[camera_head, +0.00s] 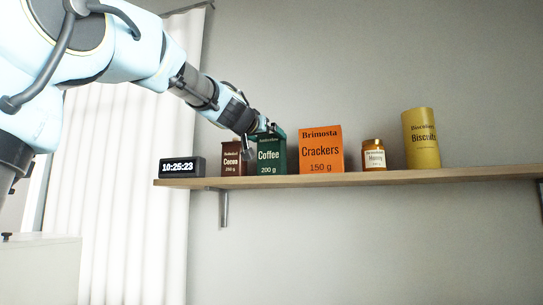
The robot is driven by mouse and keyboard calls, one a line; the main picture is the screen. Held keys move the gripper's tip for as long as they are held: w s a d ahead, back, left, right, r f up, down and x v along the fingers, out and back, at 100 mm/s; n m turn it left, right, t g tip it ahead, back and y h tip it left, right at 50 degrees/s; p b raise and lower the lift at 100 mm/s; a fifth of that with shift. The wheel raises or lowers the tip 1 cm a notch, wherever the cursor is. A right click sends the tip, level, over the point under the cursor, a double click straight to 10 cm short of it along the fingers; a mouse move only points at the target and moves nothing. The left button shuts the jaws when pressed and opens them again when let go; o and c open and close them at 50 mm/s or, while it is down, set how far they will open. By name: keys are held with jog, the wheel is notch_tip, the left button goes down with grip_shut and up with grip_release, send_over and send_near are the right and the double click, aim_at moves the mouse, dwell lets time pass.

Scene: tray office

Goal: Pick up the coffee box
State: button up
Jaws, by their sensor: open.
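The coffee box (270,158) is dark green with a white "Coffee 200 g" label. It stands upright on a wooden wall shelf (380,178), between a brown cocoa box and an orange crackers box. My gripper (266,130) is at the top of the coffee box, reaching in from the upper left. It overlaps the box's upper edge in this view. The fingers are small and partly hidden, so I cannot tell whether they touch the box or straddle it. The gripper is open.
The brown cocoa box (232,160) stands close on the left, partly behind my wrist. A digital clock (182,168) is at the shelf's left end. The crackers box (321,151), a honey jar (374,156) and a yellow biscuits tin (421,140) stand to the right. A white curtain (130,200) hangs left.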

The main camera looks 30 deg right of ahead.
jog(key=shift+p+x, duration=0.5)
jog(key=shift+x, duration=1.5)
jog(key=shift+f, duration=0.15)
jog(key=c, duration=1.2)
